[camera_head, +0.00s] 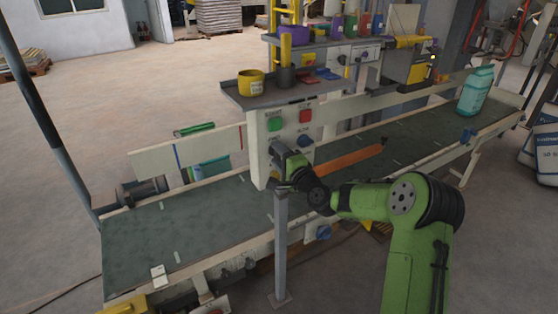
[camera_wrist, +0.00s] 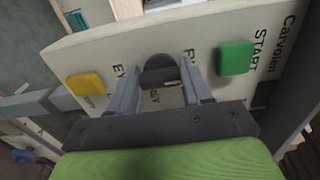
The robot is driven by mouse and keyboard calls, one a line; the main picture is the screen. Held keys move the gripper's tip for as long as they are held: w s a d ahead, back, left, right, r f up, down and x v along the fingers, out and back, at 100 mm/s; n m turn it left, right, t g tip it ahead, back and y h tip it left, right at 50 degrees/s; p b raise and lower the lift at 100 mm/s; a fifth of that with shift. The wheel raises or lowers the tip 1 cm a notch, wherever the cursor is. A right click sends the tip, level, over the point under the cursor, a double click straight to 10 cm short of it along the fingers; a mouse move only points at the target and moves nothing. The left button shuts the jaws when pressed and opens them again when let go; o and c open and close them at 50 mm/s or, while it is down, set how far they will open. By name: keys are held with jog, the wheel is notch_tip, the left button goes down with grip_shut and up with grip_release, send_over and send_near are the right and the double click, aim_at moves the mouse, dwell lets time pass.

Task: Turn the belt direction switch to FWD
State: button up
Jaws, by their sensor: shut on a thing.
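The belt direction switch is a dark round knob (camera_wrist: 160,73) on the pale control panel (camera_wrist: 105,52). In the wrist view my gripper (camera_wrist: 162,88) has one finger on each side of the knob and is shut on it. Panel lettering beside the knob is partly covered by the fingers, and I cannot tell which way the knob points. In the head view my gripper (camera_head: 285,185) is at the panel's lower part, and the knob is hidden behind it.
A green START button (camera_wrist: 235,58) and a yellow button (camera_wrist: 86,84) flank the knob. The head view shows a red button (camera_head: 306,116) and a blue knob (camera_head: 305,141) on the panel. A grey post (camera_head: 281,250) stands close below my gripper. A teal sack (camera_head: 475,91) stands on the conveyor belt (camera_head: 185,232).

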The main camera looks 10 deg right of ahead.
jog(key=shift+f, duration=0.1)
dwell(0.3)
jog(key=o, duration=1.1)
jog(key=shift+c, duration=0.2)
jog(key=b+v, duration=0.2)
jog(key=v, duration=1.3)
jog(key=shift+s+b, duration=0.35)
jog(key=shift+b, duration=0.05)
jog(key=shift+d, duration=0.1)
